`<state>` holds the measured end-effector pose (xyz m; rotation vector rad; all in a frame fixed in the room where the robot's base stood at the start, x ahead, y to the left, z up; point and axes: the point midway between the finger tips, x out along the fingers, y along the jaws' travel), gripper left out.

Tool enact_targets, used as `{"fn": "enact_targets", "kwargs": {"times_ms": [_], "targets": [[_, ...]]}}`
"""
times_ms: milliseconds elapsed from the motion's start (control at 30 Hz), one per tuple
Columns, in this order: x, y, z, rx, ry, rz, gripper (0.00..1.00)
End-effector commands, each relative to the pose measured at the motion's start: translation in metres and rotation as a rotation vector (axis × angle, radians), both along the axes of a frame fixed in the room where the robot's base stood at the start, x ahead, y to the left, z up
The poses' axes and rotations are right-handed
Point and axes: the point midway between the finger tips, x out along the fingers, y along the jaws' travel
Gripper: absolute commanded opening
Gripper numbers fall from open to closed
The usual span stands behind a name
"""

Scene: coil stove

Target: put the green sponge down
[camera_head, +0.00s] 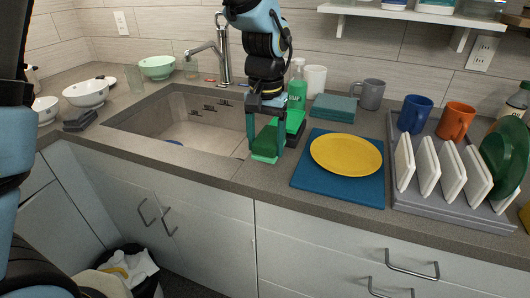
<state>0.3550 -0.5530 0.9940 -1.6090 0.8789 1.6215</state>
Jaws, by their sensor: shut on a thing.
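My gripper (266,146) points down over the counter, just right of the sink. It is shut on the green sponge (265,146), which sits between its fingers. The sponge is near the counter's surface by the sink's right edge; I cannot tell whether it touches the counter. A second green thing with a dark underside (294,124) stands right behind the gripper, partly hidden by it.
The sink (140,122) lies left of the gripper. A yellow plate (346,154) on a blue mat (332,193) is to the right. A soap bottle (297,85), a white cup (315,80) and folded teal cloths (333,108) stand behind. A dish rack (450,205) is farther right.

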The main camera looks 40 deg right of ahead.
Motion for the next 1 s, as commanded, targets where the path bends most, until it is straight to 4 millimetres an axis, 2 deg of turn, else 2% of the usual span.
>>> {"fn": "enact_targets", "kwargs": {"times_ms": [300, 700, 733, 933, 1000], "targets": [[0.000, 0.000, -0.037, 0.001, 0.001, 0.000, 0.10], [0.000, 0.000, -0.042, 0.000, 0.000, 0.000, 0.10], [0.000, 0.000, -0.041, 0.000, 0.000, 0.000, 0.74], [0.000, 0.000, -0.041, 0.000, 0.000, 0.000, 0.97], [0.000, 0.000, -0.041, 0.000, 0.000, 0.000, 1.00]]}}
